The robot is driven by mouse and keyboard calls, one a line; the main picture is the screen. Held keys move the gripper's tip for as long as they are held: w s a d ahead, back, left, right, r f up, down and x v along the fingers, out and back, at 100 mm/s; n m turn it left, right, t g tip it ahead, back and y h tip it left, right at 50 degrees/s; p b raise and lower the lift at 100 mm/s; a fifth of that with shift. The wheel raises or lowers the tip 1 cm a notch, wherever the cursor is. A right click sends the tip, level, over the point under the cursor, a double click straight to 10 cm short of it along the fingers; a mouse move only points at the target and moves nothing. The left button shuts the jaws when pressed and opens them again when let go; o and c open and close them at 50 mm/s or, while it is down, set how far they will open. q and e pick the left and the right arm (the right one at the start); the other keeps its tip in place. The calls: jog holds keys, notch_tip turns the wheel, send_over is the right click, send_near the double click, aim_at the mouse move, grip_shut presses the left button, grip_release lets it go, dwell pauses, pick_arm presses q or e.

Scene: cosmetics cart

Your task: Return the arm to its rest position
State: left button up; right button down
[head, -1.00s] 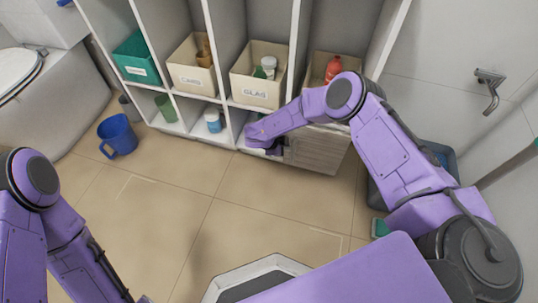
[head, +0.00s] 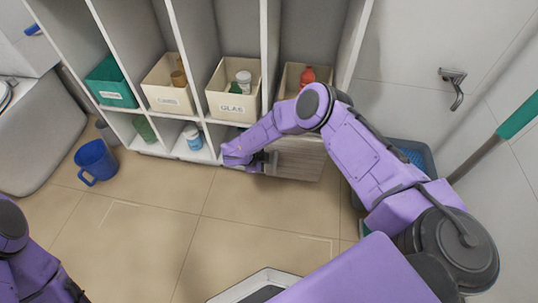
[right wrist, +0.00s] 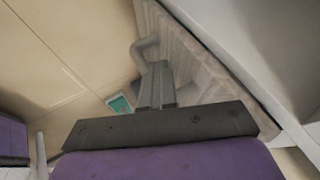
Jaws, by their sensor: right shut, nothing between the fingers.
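My right gripper (head: 264,162) is shut and empty, low in front of the shelf unit and close beside the grey wood-look front (head: 296,160) of a lower compartment. In the right wrist view the closed fingers (right wrist: 157,75) are near a bent grey handle (right wrist: 146,46) on that wood-look front (right wrist: 185,55); I cannot tell whether they touch it. My right arm (head: 362,150) reaches forward from the lower right, bent at the elbow. Part of my left arm shows at the lower left edge, but its gripper is out of view.
The white shelf unit (head: 270,50) holds a teal bin (head: 112,82) and several cream bins, one labelled GLAS (head: 234,106). A blue mug (head: 96,162) stands on the tiled floor (head: 150,215). A blue bin (head: 420,152) and a green-handled pole (head: 518,118) are at right.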

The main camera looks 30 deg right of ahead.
jog(key=s+p+v, duration=0.1)
jog(key=p+v, duration=0.1)
jog(key=v, duration=0.8)
jog(key=shift+a+p, duration=0.4)
jog(key=shift+a, duration=0.1)
